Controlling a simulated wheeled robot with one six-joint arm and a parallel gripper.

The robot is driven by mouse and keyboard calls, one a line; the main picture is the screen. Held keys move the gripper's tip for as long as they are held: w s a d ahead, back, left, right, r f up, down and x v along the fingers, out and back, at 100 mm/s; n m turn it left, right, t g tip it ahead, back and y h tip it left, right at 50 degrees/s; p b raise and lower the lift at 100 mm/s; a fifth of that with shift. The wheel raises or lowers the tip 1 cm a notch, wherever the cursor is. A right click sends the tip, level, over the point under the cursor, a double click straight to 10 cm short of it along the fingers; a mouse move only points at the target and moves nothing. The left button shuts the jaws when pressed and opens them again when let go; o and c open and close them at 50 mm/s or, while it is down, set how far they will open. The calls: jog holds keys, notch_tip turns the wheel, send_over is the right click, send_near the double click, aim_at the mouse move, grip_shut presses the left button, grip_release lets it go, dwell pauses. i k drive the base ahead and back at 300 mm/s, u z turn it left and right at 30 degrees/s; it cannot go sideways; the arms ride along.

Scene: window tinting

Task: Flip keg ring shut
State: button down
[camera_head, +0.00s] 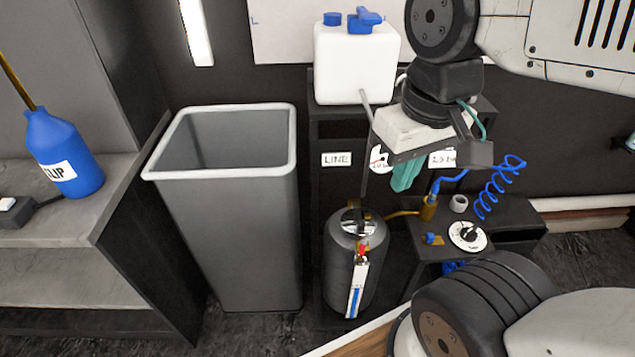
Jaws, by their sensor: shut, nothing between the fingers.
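The dark keg (341,272) stands upright on the floor right of the grey bin. Its top has a pale, shiny round part (352,227) with brass-coloured fittings. I cannot make out clearly which part is the ring or whether it lies flat. A red piece (363,249) and a white and blue strip (356,288) show on the keg's front. My gripper (403,187) hangs above and to the right of the keg top, apart from it. Its teal fingers point down and are shut with nothing between them.
A thin grey bar (364,150) hangs above the keg. A brass hose leads from the keg to a dark bench (500,215) with a dial (468,236) and coiled blue hose (497,190). The grey bin (235,225) stands left. A white jug (352,65) sits behind.

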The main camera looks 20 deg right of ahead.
aim_at(363, 243)
jog(key=z, duration=1.05)
jog(key=k, duration=0.9)
jog(key=u, duration=0.75)
jog(key=i, duration=0.5)
jog(key=u, duration=0.05)
